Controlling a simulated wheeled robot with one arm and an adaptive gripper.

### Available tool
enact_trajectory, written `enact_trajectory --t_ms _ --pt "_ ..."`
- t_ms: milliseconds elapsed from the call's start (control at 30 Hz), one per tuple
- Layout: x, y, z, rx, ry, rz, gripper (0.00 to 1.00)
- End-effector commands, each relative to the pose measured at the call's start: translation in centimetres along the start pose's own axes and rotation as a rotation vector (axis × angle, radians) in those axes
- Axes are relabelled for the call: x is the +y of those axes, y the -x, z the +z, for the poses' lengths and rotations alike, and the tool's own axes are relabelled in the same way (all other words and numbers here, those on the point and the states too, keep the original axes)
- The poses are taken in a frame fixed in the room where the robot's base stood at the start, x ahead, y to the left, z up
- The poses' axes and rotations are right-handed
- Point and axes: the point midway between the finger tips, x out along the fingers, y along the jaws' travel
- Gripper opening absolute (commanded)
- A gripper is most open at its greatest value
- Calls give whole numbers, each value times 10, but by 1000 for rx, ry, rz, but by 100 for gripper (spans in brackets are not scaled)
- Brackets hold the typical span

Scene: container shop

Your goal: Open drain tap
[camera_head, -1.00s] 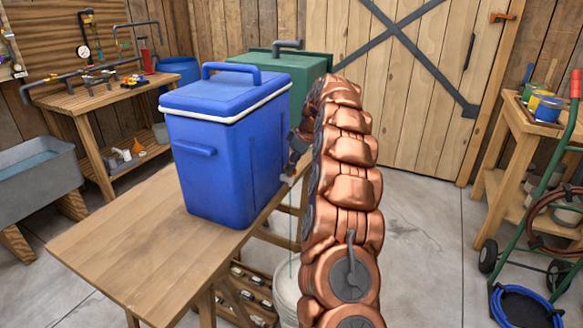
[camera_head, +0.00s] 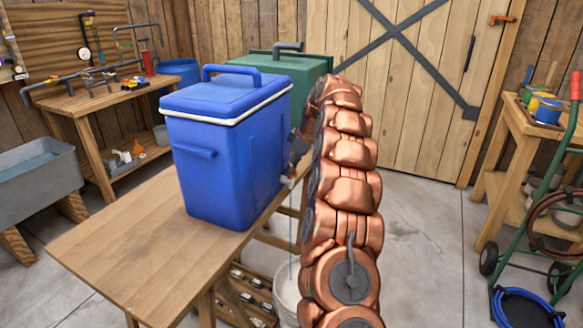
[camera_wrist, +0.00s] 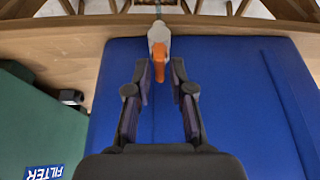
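The blue cooler (camera_head: 225,165) with a white-rimmed lid stands upright on a wooden table (camera_head: 130,235). Its drain tap (camera_head: 288,181) sticks out low on its right side in the head view. In the wrist view the tap (camera_wrist: 159,33) is a white body with an orange lever (camera_wrist: 160,62), at the top centre against the blue wall. My gripper (camera_wrist: 160,75) is open, with one fingertip on each side of the lever. I cannot tell whether they touch it. In the head view my arm largely hides the gripper.
A white bucket (camera_head: 286,292) stands on the floor below the tap, with a thin pale line above it. A green container (camera_head: 290,72) stands behind the cooler and shows at the left of the wrist view (camera_wrist: 35,130). A green hand truck (camera_head: 535,220) stands at the right.

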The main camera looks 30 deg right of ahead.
Motion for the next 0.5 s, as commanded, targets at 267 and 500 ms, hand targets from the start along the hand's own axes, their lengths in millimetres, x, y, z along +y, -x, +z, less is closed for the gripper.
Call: enact_trajectory --t_ms 267,500 --pt "1 38 0 1 0 4 22" --pt "1 68 0 1 1 6 22"
